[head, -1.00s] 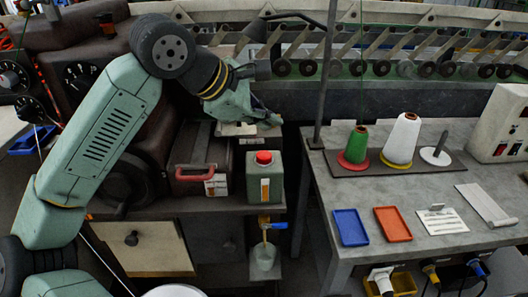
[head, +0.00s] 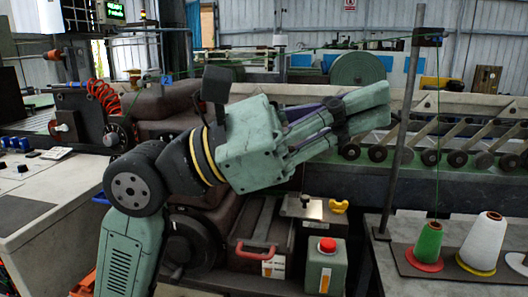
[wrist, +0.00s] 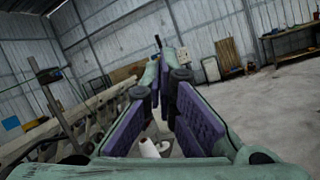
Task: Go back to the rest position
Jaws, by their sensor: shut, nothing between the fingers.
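My gripper (head: 372,108) is raised in front of the machine and points to the right in the head view. Its fingers are closed together with nothing between them. In the wrist view my gripper (wrist: 160,45) shows its purple-padded fingers meeting at the tips, with the metal wall and open floor beyond. My arm stands at the left of the head view, bent at the elbow, clear of the bench top.
A green container with a red cap (head: 325,266) stands below my gripper, beside a dark case with a red handle (head: 257,250). A post (head: 403,130) rises just right of the fingertips. The green cone (head: 428,243) and white cone (head: 482,243) stand on the right table.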

